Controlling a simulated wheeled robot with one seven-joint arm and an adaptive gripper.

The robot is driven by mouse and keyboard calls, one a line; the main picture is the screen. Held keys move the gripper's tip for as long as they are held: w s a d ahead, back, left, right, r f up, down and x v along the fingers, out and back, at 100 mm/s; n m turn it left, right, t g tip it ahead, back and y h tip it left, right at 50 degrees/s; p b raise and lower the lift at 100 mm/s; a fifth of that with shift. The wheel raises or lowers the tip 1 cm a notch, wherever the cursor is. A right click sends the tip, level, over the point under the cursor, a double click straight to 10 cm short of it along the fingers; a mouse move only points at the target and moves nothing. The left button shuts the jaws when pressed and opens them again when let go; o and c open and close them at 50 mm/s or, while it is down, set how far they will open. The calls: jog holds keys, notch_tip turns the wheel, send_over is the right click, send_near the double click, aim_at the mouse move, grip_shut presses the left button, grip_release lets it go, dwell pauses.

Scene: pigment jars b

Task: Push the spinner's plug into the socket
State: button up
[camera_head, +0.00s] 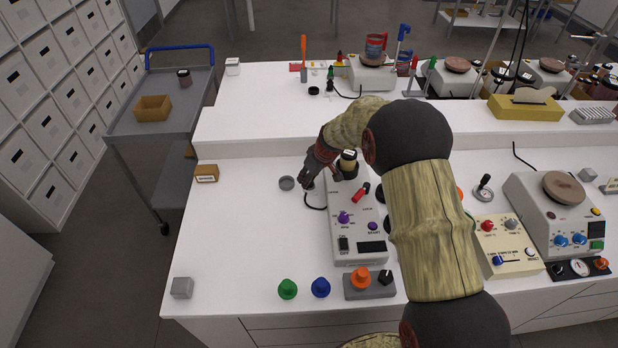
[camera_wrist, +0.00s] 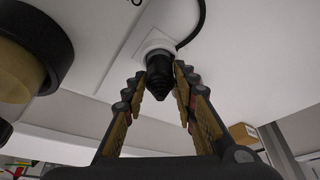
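The spinner (camera_head: 346,237) is a white box with purple knobs and a red lever, standing on the white bench left of my arm. My gripper (camera_head: 322,167) is low at its back left. In the wrist view, the black plug (camera_wrist: 160,72) has a ribbed, tapering end and stands between the tips of my gripper (camera_wrist: 161,82). The fingers flank the plug with a slight gap, so my gripper looks open. A square white piece (camera_wrist: 154,41) lies behind the plug's far end, with a black cable (camera_wrist: 199,24) beside it. How deep the plug sits is hidden.
A dark-lidded jar (camera_head: 348,160) stands close to my gripper and looms in the wrist view (camera_wrist: 30,50). The bench's left front is mostly clear.

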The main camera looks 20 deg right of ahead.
jog(key=o, duration=0.4)
jog(key=v, duration=1.2)
dwell(0.5)
